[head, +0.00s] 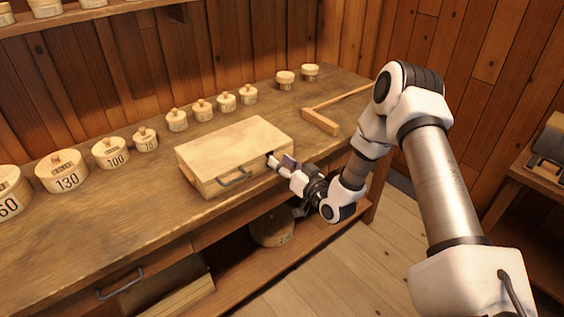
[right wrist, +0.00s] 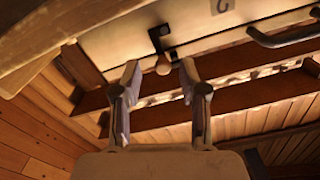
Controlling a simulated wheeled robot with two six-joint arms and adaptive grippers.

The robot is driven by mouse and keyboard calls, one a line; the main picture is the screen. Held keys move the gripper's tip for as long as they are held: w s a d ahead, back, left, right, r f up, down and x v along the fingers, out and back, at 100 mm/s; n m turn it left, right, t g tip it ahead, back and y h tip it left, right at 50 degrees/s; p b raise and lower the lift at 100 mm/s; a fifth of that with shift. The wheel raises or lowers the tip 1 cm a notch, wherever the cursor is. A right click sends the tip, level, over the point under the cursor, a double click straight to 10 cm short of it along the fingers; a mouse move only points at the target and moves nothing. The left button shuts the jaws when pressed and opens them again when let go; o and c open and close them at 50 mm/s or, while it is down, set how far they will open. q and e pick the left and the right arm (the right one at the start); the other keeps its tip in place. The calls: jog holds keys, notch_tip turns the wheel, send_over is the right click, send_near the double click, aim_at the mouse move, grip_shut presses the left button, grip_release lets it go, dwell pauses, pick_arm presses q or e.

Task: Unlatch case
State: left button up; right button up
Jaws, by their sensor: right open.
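A pale wooden case (head: 240,145) lies closed on the workbench, with a dark handle (head: 236,178) on its front. A dark latch (head: 270,155) sits at the right part of the front, partly hidden by my gripper. In the right wrist view the dark latch (right wrist: 158,40) has a small round pale knob (right wrist: 163,67). The case front (right wrist: 195,22) and handle (right wrist: 285,38) also show there. My right gripper (head: 279,165) is open at the latch. In the wrist view its fingertips (right wrist: 158,70) stand apart, either side of the knob; contact is unclear. My left gripper is not in view.
The wooden workbench (head: 85,225) carries several round lidded boxes (head: 62,172) left of and behind the case. A wooden mallet (head: 322,121) lies to the right. Below, a shelf holds a round box (head: 272,230). Bare bench lies in front and left of the case.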

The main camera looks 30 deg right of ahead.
jog(key=shift+w+a+r, duration=0.1)
jog(key=shift+w+a, duration=0.05)
jog(key=shift+a, duration=0.1)
jog(key=shift+d, duration=0.1)
grip_shut()
jog(key=shift+d+f+m+b, duration=0.3)
jog(key=shift+f+m+b, duration=0.15)
jog(key=shift+m+b, duration=1.3)
jog(key=shift+d+f+m+b, duration=0.4)
jog(key=shift+m+b, duration=1)
jog(key=shift+m, duration=0.65)
jog(key=shift+d+f+m+b, duration=0.25)
jog(key=shift+f+m+b, duration=0.25)
jog(key=shift+m+b, duration=1.25)
jog(key=shift+m, duration=0.25)
